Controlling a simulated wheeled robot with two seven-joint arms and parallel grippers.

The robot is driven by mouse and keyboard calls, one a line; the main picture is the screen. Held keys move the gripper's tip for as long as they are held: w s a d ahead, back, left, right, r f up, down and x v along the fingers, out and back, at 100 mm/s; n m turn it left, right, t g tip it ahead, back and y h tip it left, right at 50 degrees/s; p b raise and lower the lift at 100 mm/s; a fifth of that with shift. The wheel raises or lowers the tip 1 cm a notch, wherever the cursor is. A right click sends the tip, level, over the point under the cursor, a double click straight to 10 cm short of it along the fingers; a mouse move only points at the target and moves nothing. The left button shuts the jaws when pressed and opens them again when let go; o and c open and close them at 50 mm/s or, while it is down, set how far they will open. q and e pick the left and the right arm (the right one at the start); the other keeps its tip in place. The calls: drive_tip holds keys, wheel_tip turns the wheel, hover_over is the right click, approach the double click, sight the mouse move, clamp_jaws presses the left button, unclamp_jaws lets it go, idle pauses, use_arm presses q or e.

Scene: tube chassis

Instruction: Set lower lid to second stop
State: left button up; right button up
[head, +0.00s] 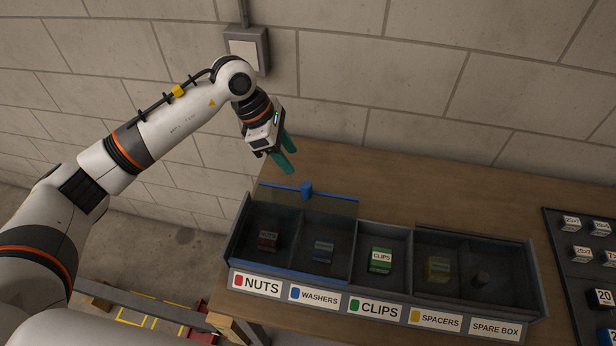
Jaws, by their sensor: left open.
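A dark tray (393,231) with a row of compartments stands on the wooden bench. A see-through lid with a blue edge (291,275) lies over the NUTS and WASHERS compartments. Its blue knob (306,189) stands at the back edge. A second, dark see-through lid (462,240) seems to cover the SPACERS and SPARE BOX compartments. The CLIPS compartment between them looks uncovered. I cannot tell surely which lid is lower. My left gripper (283,160) is open and empty, above and behind the tray, a little up and left of the blue knob, apart from it. My right gripper is out of view.
Labelled blocks sit in the compartments: red (268,241), blue (323,249), green (380,260) and yellow (438,268). A dark board with numbered blocks (581,254) lies at the right. The bench (400,185) behind the tray is clear, up to the block wall.

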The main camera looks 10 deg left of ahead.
sight(305, 184)
use_arm(q)
drive_tip(key=p+x, duration=0.2)
drive_tip(key=x, duration=0.3)
drive_tip(key=p+x, duration=0.2)
drive_tip(key=x, duration=0.3)
drive_tip(key=shift+s+a+f+p, duration=0.1)
drive_tip(key=shift+s+f+p, duration=0.05)
drive_tip(key=shift+f+p, duration=0.3)
drive_tip(key=shift+f, duration=0.5)
clamp_jaws()
